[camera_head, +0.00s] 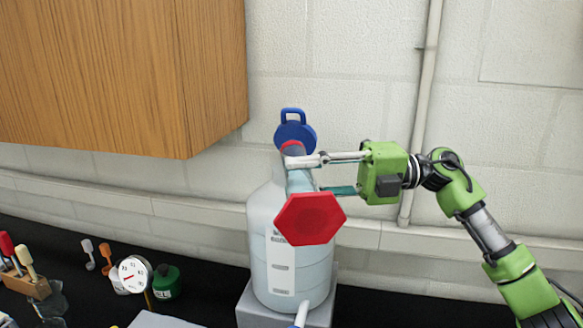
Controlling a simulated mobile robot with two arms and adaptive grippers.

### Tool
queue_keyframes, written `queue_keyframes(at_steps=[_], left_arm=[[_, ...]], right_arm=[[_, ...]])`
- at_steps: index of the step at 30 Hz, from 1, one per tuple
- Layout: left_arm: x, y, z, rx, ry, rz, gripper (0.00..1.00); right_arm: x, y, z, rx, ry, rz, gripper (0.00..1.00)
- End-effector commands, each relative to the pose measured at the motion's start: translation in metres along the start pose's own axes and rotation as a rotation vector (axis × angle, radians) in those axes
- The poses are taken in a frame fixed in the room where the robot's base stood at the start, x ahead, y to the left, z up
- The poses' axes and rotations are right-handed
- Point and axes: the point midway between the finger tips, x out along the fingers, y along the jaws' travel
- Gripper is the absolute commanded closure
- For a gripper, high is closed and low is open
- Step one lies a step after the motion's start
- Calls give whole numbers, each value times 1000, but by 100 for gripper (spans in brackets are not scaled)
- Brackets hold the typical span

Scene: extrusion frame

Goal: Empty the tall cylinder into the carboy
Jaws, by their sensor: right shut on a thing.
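The carboy (260,240), a translucent pale jug with a white label, stands upright on a grey block. The tall cylinder (300,182) is clear, with a red hexagonal base (310,219) facing me and a red band near its far end. It is tilted over the carboy's top, far end toward the wall. My right gripper (322,174) is shut on the cylinder from the right. A blue cap with a loop handle (294,131) shows behind the cylinder's far end. The carboy's mouth is hidden, and I cannot tell whether liquid is flowing. My left gripper is not in view.
A wooden cabinet (125,70) hangs at upper left. A pipe (421,115) runs down the wall at right. On the black bench (210,258), a round dial (134,275), a green bottle (166,282) and a wooden rack (27,284) stand at left.

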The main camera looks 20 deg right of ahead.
Motion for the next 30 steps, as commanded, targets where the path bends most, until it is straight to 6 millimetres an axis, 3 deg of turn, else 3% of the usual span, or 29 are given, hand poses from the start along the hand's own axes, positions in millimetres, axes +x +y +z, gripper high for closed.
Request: queue_keyframes(at_steps=[30], left_arm=[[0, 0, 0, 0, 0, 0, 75]], right_arm=[[0, 7, 2, 57, -1, 1, 100]])
